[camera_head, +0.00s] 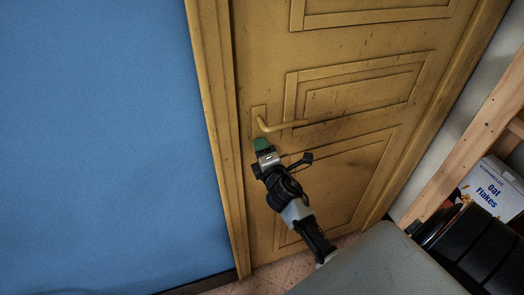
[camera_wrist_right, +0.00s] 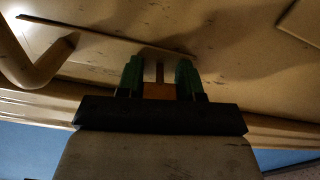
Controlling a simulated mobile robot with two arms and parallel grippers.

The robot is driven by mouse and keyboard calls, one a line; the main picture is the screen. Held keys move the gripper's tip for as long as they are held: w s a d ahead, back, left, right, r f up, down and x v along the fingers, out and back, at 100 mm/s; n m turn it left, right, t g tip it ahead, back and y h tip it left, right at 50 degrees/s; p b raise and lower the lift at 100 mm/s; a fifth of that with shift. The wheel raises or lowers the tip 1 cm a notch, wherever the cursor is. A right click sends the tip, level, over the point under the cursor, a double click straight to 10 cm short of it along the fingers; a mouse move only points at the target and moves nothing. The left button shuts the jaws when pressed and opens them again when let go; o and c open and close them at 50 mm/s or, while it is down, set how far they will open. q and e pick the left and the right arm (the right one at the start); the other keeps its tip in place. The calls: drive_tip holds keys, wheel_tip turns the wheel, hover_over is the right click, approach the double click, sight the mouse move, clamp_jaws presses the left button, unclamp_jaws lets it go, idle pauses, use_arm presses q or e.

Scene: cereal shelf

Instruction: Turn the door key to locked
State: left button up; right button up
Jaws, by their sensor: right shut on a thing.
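The wooden door (camera_head: 340,150) is closed in its frame, with a lever handle (camera_head: 281,125) on a narrow plate at its left side. My right gripper (camera_head: 262,144) is at the plate just below the handle. In the right wrist view its green fingers (camera_wrist_right: 160,75) are shut on the key (camera_wrist_right: 159,90), a small brownish piece between them. The key is mostly hidden by the fingers, and I cannot tell its turn angle. The handle (camera_wrist_right: 38,65) shows at the left of the wrist view, apart from the fingers. My left gripper is not in view.
A blue wall (camera_head: 100,130) lies left of the door frame. A wooden shelf (camera_head: 470,140) with an Oat Flakes box (camera_head: 490,190) stands at the right. A little tiled floor (camera_head: 265,285) shows below the door.

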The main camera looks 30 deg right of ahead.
drive_tip(key=shift+m, duration=1.1)
drive_tip(key=o, duration=0.9)
drive_tip(key=shift+o, duration=0.2)
drive_tip(key=shift+s, duration=0.1)
drive_tip(key=b+v, duration=0.2)
drive_tip(key=v, duration=0.8)
drive_tip(key=shift+s+b, duration=0.3)
drive_tip(key=shift+s, duration=0.05)
